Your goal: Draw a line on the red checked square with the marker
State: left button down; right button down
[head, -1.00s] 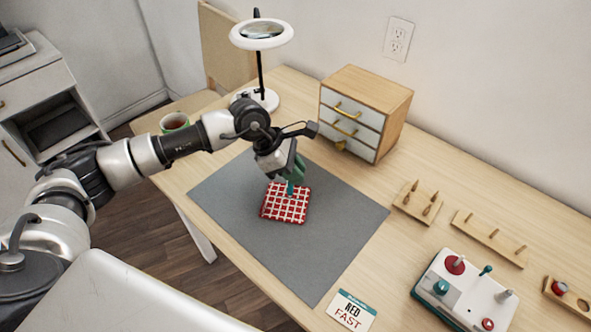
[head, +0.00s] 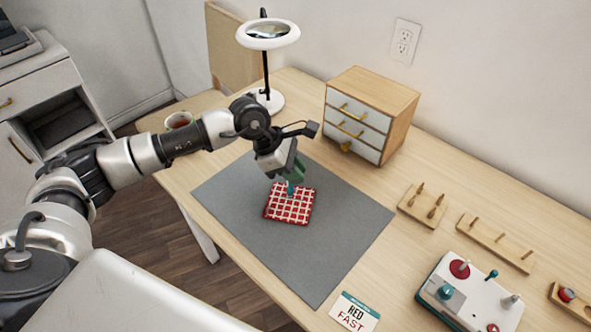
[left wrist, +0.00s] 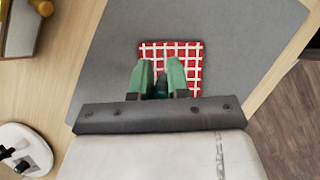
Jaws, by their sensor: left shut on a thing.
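The red checked square (head: 290,204) lies flat on the grey mat (head: 330,245). My left gripper (head: 291,178) is over the upper part of the square, its green fingers pointing down. It is shut on the teal marker (head: 291,189), whose lower end is at or just above the cloth; I cannot tell whether it touches. In the left wrist view the green fingers (left wrist: 161,80) hold the dark teal marker (left wrist: 161,88) between them, over the red checked square (left wrist: 185,50). No drawn line is visible on the square. My right gripper is not in view.
A ring lamp (head: 267,35) and a small drawer cabinet (head: 385,110) stand behind the mat. A cup (head: 178,120) is at the left. Wooden peg racks (head: 495,243), a white-and-teal machine (head: 470,290) and a "RED FAST" card (head: 353,312) lie to the right. The mat's right part is clear.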

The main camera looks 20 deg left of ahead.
pick_arm(q)
jog(key=shift+s+a+b, duration=0.15)
jog(key=shift+a+b, duration=0.25)
jog(key=shift+a, duration=0.35)
jog(key=shift+s+a+b, duration=0.15)
jog(key=shift+a+b, duration=0.2)
jog(key=shift+a, duration=0.4)
dwell(0.9)
jog(key=shift+r, duration=0.25)
dwell(0.4)
dwell(0.5)
jog(key=shift+r+p, duration=1.15)
jog(key=shift+r, duration=1.15)
